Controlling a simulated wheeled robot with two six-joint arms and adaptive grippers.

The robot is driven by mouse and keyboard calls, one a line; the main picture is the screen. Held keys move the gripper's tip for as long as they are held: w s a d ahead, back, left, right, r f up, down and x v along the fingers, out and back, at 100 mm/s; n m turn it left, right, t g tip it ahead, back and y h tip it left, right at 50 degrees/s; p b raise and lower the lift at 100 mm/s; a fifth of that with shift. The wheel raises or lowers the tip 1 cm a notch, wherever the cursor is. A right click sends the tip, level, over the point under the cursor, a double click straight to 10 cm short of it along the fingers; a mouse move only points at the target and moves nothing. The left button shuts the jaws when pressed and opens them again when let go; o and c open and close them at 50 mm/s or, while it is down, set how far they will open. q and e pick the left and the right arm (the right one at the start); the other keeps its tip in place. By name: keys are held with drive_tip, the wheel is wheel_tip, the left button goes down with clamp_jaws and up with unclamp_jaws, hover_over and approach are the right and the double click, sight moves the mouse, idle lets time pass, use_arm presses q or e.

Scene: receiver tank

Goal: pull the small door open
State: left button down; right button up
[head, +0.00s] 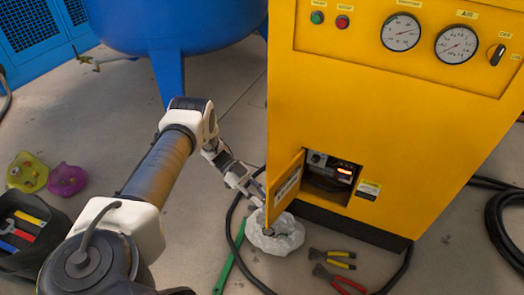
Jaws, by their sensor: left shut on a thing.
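The small door (285,187) is a yellow panel low on the front of the yellow cabinet (400,130). My left gripper (262,203) is at the door's outer left edge, low down, and is shut on the door. Its fingertips are small and partly hidden by the door. My right gripper does not show.
A crumpled whitish bag (276,234) lies on the floor just below the door. Pliers (338,282), a green bar (229,262) and a black cable (228,215) lie nearby. A blue tank (165,22) stands behind. A tool bin (25,232) is at left.

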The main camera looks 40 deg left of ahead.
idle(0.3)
use_arm(q)
drive_tip(key=c, duration=1)
unclamp_jaws()
drive_tip(key=shift+a, duration=0.1)
drive_tip(key=v, duration=1.1)
drive_tip(key=shift+a+r, duration=0.15)
drive_tip(key=shift+a, duration=0.2)
